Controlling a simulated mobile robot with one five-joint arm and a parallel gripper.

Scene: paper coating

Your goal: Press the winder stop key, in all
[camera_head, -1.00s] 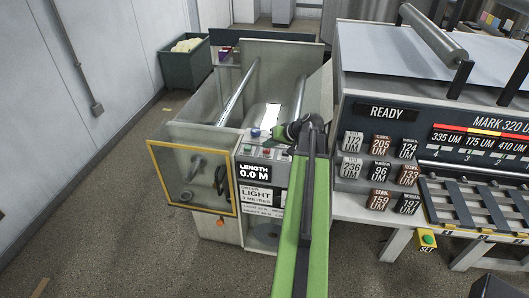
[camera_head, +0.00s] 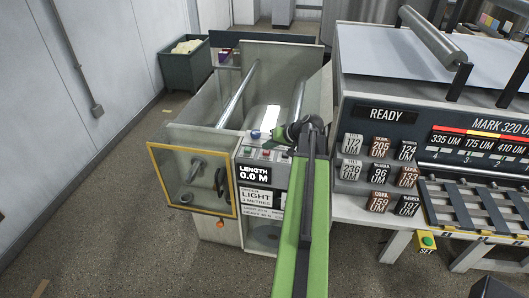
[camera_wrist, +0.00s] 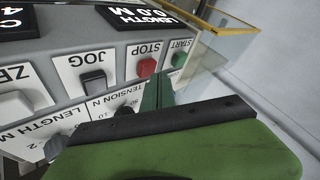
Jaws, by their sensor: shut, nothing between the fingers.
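The winder stop key is a red button labelled STOP (camera_wrist: 146,67) in the wrist view, between the green START key (camera_wrist: 179,60) and the dark JOG key (camera_wrist: 94,80). On the winder panel in the head view, small red and green keys show above the length display (camera_head: 253,173), which reads 0.0 M. My gripper (camera_wrist: 158,92) is shut and empty. Its green fingertips are just beside the stop key in the wrist view, and I cannot tell whether they touch the panel.
A yellow-framed guard (camera_head: 150,180) stands at the winder's left front. The coating machine with a READY display (camera_head: 387,114) and several labelled blocks stands close at the right. A green bin (camera_head: 184,70) stands at the back left. The floor at the left is clear.

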